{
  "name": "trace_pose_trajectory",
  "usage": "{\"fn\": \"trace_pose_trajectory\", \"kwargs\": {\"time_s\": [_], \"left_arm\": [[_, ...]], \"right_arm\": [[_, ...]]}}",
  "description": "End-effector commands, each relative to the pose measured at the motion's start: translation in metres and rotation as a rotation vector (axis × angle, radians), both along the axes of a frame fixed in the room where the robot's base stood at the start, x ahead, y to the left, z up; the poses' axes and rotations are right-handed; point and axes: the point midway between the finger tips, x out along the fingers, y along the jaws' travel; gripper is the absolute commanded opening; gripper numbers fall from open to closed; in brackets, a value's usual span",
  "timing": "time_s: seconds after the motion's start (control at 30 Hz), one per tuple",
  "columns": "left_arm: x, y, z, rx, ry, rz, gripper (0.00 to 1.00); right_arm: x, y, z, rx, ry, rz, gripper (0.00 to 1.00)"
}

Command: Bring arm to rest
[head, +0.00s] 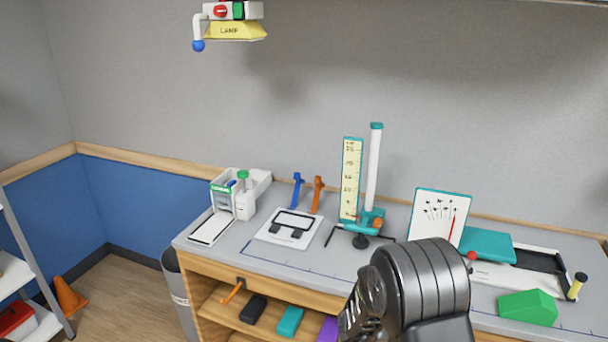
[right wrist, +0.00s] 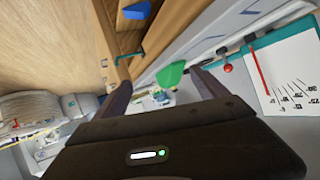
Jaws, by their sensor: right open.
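My right arm (head: 415,290) rises dark and ribbed in front of the bench in the head view, and its gripper is hidden there. In the right wrist view my right gripper (right wrist: 162,75) is open, with its two dark fingers apart. Nothing is held between them. A green block (right wrist: 171,75) shows beyond the fingertips, apart from them as far as I can tell. My left gripper is in neither view.
The grey bench (head: 265,268) carries a white device (head: 240,195), a teal stand (head: 362,222), a white chart board (head: 439,212) and a green wedge (head: 528,307). A yellow lamp (head: 235,31) hangs above. An orange cone (head: 68,297) stands on the floor at left.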

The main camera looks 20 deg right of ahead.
Motion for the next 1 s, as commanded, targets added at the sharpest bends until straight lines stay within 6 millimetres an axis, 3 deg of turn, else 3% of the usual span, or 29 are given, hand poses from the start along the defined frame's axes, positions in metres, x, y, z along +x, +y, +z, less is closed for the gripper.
{"fn": "trace_pose_trajectory", "kwargs": {"time_s": [0.17, 0.23, 0.33, 0.43, 0.5, 0.6, 0.7, 0.8, 0.87, 1.0], "left_arm": [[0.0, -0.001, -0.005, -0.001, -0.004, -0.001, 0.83], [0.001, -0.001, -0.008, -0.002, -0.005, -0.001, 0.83], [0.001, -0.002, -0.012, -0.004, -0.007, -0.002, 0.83], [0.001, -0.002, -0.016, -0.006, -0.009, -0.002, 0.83], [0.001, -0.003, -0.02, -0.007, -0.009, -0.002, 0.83], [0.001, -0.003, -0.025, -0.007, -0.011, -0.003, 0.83], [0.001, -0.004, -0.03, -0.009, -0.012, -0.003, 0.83], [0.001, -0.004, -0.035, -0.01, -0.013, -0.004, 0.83], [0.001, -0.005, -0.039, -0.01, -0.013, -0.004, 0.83], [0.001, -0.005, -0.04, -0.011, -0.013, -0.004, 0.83]], "right_arm": [[0.048, 0.047, -0.057, 0.106, 0.05, 0.377, 0.83], [0.059, 0.085, -0.094, 0.192, 0.1, 0.568, 0.83], [0.053, 0.148, -0.148, 0.339, 0.197, 0.827, 0.83], [0.025, 0.212, -0.194, 0.495, 0.307, 1.051, 0.83], [-0.006, 0.254, -0.221, 0.609, 0.386, 1.193, 0.83], [-0.059, 0.309, -0.248, 0.766, 0.497, 1.379, 0.83], [-0.111, 0.35, -0.262, 0.901, 0.582, 1.532, 0.83], [-0.15, 0.38, -0.269, 0.999, 0.623, 1.641, 0.83], [-0.166, 0.39, -0.273, 1.05, 0.619, 1.652, 0.83], [-0.172, 0.388, -0.28, 1.089, 0.603, 1.61, 0.83]]}}
